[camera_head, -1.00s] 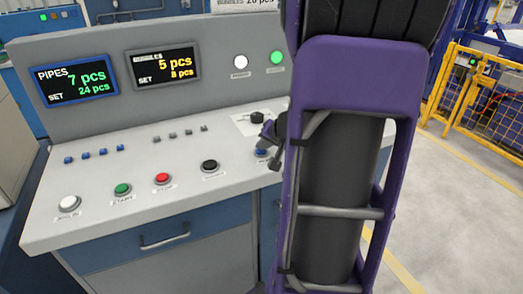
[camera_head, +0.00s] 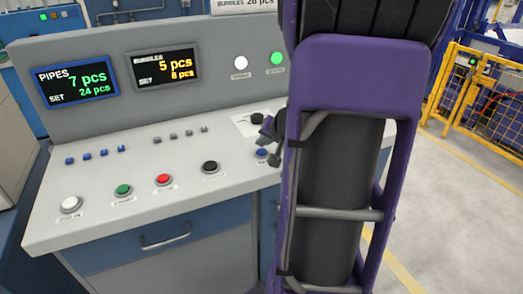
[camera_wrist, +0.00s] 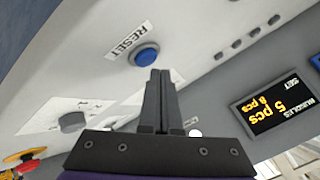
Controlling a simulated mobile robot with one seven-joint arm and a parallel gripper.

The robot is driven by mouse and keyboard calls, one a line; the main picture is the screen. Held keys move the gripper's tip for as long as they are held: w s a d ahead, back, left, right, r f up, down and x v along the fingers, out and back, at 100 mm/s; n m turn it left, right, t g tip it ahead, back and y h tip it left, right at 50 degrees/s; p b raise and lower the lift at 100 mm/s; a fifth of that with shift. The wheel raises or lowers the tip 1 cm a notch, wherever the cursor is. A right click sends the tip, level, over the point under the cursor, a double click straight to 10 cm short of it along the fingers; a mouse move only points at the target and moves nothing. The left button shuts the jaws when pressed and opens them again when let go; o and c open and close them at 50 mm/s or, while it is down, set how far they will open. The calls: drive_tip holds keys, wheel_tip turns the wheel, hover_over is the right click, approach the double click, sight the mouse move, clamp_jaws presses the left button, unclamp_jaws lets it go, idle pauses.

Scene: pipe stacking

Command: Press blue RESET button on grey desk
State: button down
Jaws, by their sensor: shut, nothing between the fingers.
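The blue RESET button (camera_wrist: 146,54) shows in the wrist view on the grey desk (camera_wrist: 185,25), with its RESET label beside it. In the head view the blue button (camera_head: 262,153) is at the right part of the desk, close to my arm. My gripper (camera_wrist: 160,72) is shut and empty. Its fingertips are just beside the blue button in the wrist view; I cannot tell whether they touch it. In the head view my arm hides most of the gripper, and only a small part shows above the button.
White (camera_head: 70,205), green (camera_head: 123,190), red (camera_head: 163,180) and black (camera_head: 210,167) buttons line the desk's front. A black rotary knob (camera_wrist: 72,122) is near my gripper. Two displays stand on the back panel (camera_head: 215,62). A yellow fence (camera_head: 480,95) is at the right.

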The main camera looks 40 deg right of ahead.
sight(262, 153)
drive_tip(key=shift+r+p, duration=1.75)
drive_tip(key=shift+r, duration=0.75)
